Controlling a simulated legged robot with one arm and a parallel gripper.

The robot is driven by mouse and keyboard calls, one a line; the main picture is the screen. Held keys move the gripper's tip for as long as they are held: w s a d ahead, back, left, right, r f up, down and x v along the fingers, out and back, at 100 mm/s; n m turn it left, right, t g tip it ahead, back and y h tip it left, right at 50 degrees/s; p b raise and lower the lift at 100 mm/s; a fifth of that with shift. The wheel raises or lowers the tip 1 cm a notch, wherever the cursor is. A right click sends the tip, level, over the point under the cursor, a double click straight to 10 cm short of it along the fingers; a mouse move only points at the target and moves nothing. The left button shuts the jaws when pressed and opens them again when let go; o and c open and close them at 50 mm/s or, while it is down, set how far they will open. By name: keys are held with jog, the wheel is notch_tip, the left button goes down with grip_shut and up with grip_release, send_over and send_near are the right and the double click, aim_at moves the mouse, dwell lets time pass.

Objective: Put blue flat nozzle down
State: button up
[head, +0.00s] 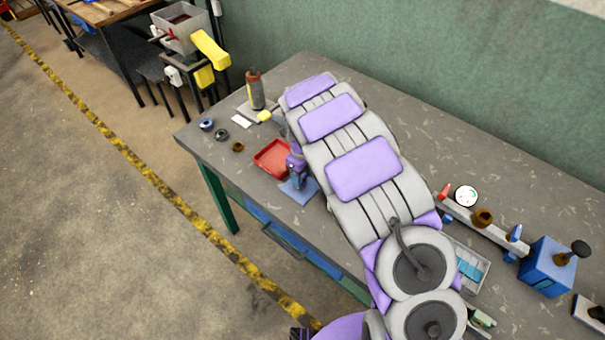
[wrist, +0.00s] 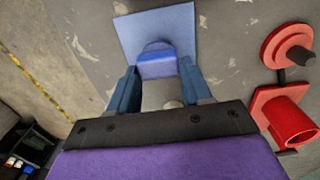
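A blue nozzle (wrist: 157,62) shows in the wrist view between the two blue fingers of my gripper (wrist: 157,72). A light blue square mat (wrist: 135,28) lies on the table behind it. In the head view my gripper (head: 296,166) is low over the same blue mat (head: 304,194) near the table's front edge. The fingers are apart, one at each side of the nozzle. I cannot tell whether they press on it, or whether the nozzle touches the mat.
A red tray (head: 272,157) stands left of my gripper on the grey table (head: 430,117). A blue block (head: 547,268) stands at the right. In the wrist view, red parts (wrist: 290,118) are at the right.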

aim_at(303, 176)
jog(key=o, duration=0.4)
notch_tip(303, 176, up, 12)
jog(key=p, duration=0.2)
jog(key=s+d+r+n, duration=0.5)
jog(key=s+d+r, duration=0.1)
jog(key=d+r, duration=0.15)
jog(key=s+d+r+n, duration=0.4)
jog(key=s+d+n, duration=0.1)
jog(key=s, duration=0.4)
jog(key=s+d+n, duration=0.1)
jog(key=s+n, duration=0.4)
jog(key=s, duration=0.3)
jog(key=s+d+n+g, duration=0.1)
jog(key=s+n, duration=0.4)
jog(key=s, duration=0.3)
jog(key=s+d+r+n, duration=0.1)
jog(key=s+n, duration=0.4)
jog(key=s, duration=0.3)
jog(key=shift+s+d+n+g, duration=0.1)
jog(key=shift+s+n+g, duration=0.15)
jog(key=shift+n+g, duration=0.05)
